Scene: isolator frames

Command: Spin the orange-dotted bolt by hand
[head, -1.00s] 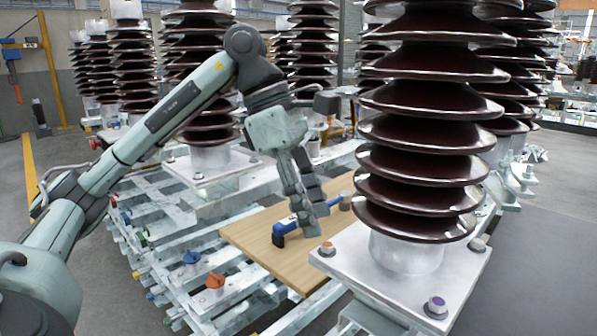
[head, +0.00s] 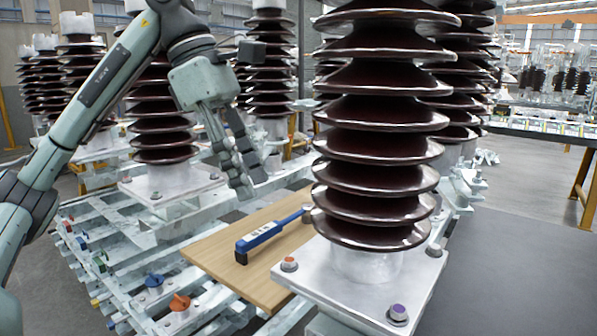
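The orange-dotted bolt (head: 289,264) stands at the left front corner of the metal base plate (head: 345,290) under the large brown insulator (head: 375,150). A purple-dotted bolt (head: 398,313) is at the plate's front right corner. My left gripper (head: 252,186) hangs above the wooden board, up and left of the orange-dotted bolt and apart from it. Its two fingers point down with a narrow gap between them and nothing held. A blue tool (head: 262,236) lies on the board below the gripper. My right gripper is not in view.
The wooden board (head: 215,262) rests on a pale metal frame. Orange (head: 180,302) and blue (head: 154,281) knobs sit on the frame at left. More insulators stand behind. The large insulator's wide discs overhang the plate. Grey floor at right is clear.

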